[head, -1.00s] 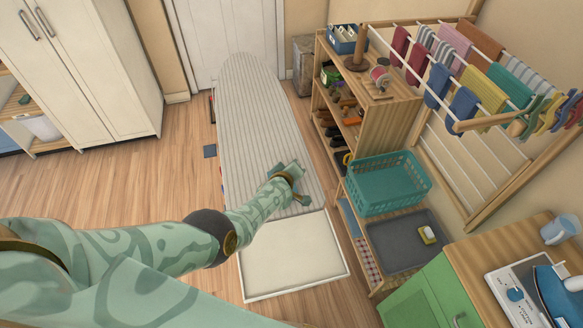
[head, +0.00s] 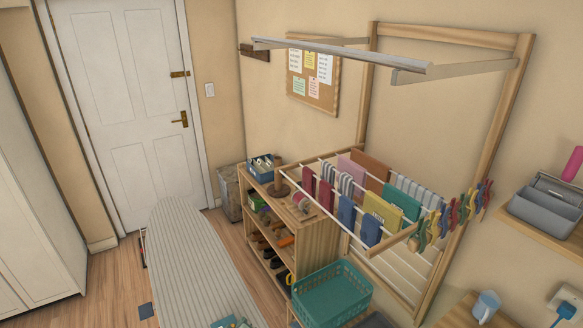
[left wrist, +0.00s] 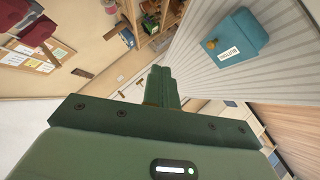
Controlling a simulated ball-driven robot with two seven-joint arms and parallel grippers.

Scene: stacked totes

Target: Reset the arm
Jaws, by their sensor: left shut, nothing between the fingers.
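My left gripper (left wrist: 160,88) shows in the left wrist view, its two green fingers together and empty. In the head view the ironing board (head: 185,245) runs down to the bottom edge. My right gripper is not in view.
A wooden shelf (head: 317,243) stands right of the board, with a teal basket (head: 332,295) near its front. A drying rack (head: 408,240) with hung cloths and clothes pegs juts from the wall. A white door (head: 125,100) is behind. Floor shows left of the board.

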